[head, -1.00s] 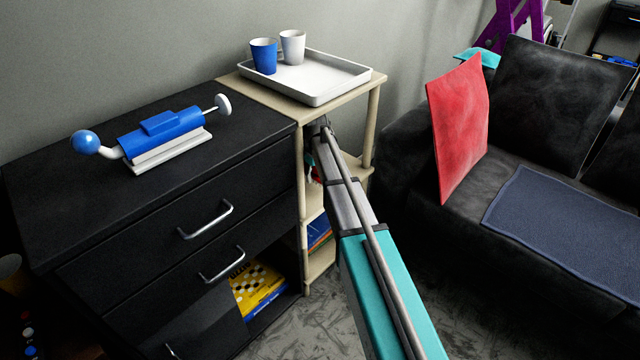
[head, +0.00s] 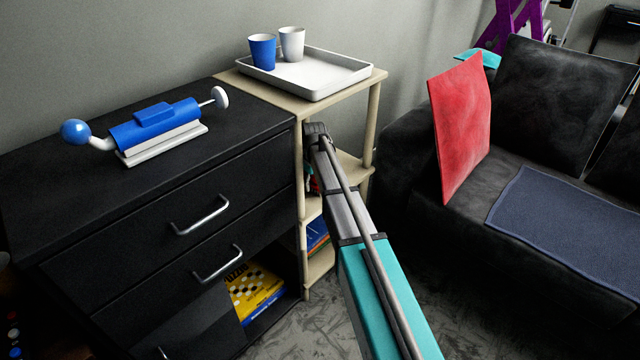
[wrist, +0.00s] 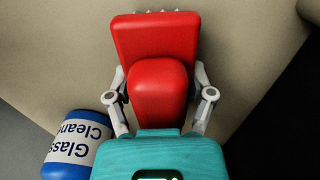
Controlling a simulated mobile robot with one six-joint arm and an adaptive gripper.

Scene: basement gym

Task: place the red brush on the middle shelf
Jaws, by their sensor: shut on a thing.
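The red brush (wrist: 155,38) is in my gripper (wrist: 159,80) in the wrist view, with a finger on each side of its rounded handle. Its wide head points away from me, and pale bristle tips show at its far edge. Behind it is a plain beige surface; I cannot tell whether the brush touches it. In the head view my arm reaches into the beige shelf unit, over the middle shelf (head: 354,167). There the arm and a post mostly hide the gripper and the brush.
A blue glass cleaner bottle (wrist: 72,150) is close to the gripper's left. A white tray (head: 340,77) with two cups is on the unit's top. The black drawer cabinet (head: 70,215) stands left, the dark sofa (head: 420,215) right. Books (head: 317,235) sit lower down.

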